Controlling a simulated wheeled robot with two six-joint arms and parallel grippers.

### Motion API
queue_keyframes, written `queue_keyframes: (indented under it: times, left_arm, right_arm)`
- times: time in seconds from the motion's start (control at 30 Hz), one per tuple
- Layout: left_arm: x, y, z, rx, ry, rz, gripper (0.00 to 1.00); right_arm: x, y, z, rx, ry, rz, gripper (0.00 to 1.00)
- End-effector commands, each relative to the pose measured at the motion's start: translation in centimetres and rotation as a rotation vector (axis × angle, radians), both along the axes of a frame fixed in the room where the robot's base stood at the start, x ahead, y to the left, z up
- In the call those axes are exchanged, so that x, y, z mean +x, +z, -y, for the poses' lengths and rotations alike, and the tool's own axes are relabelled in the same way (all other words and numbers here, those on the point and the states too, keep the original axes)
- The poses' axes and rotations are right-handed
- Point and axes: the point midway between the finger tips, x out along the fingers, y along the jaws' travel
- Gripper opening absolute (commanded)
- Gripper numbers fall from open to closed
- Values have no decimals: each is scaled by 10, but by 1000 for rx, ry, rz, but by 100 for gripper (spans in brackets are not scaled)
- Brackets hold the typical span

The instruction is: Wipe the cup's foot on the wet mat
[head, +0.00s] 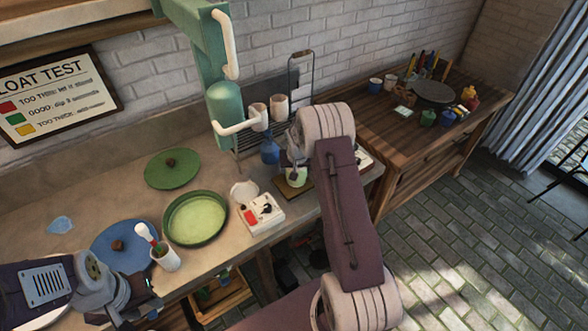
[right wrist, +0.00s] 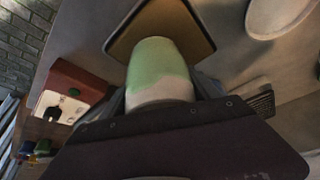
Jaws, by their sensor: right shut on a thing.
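My right gripper (head: 293,172) is shut on a cup (head: 297,179) coated pale green. In the right wrist view the cup (right wrist: 158,75) is whitish near the jaws and green at its far end. The wet mat (head: 287,192) is a tan pad in a brown frame on the counter; it shows behind the cup in the right wrist view (right wrist: 198,42). The cup's far end is over the mat; I cannot tell whether it touches. My left gripper (head: 146,287) is low at the left over the counter, and its jaw opening is unclear.
A green basin of pale green glaze (head: 190,238) stands left of a white box with a red patch (head: 260,214). A white cup with a brush (head: 168,262), blue lid (head: 112,262) and green lid (head: 160,179) are nearby. A blue bottle (head: 270,152) stands behind the mat.

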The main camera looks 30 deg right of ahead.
Motion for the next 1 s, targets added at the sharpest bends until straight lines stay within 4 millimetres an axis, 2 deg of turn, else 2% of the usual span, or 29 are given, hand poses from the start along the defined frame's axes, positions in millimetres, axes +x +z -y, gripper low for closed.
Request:
queue_keyframes:
  times: [0.17,0.7,1.0]
  left_arm:
    - [0,-1,0,0,0,0,36]
    - [0,-23,0,0,0,0,36]
    - [0,-22,0,0,0,0,36]
  right_arm:
    - [0,-1,0,0,0,-1,16]
    - [-2,0,-30,0,0,-1,16]
    - [-2,2,-31,0,0,0,16]
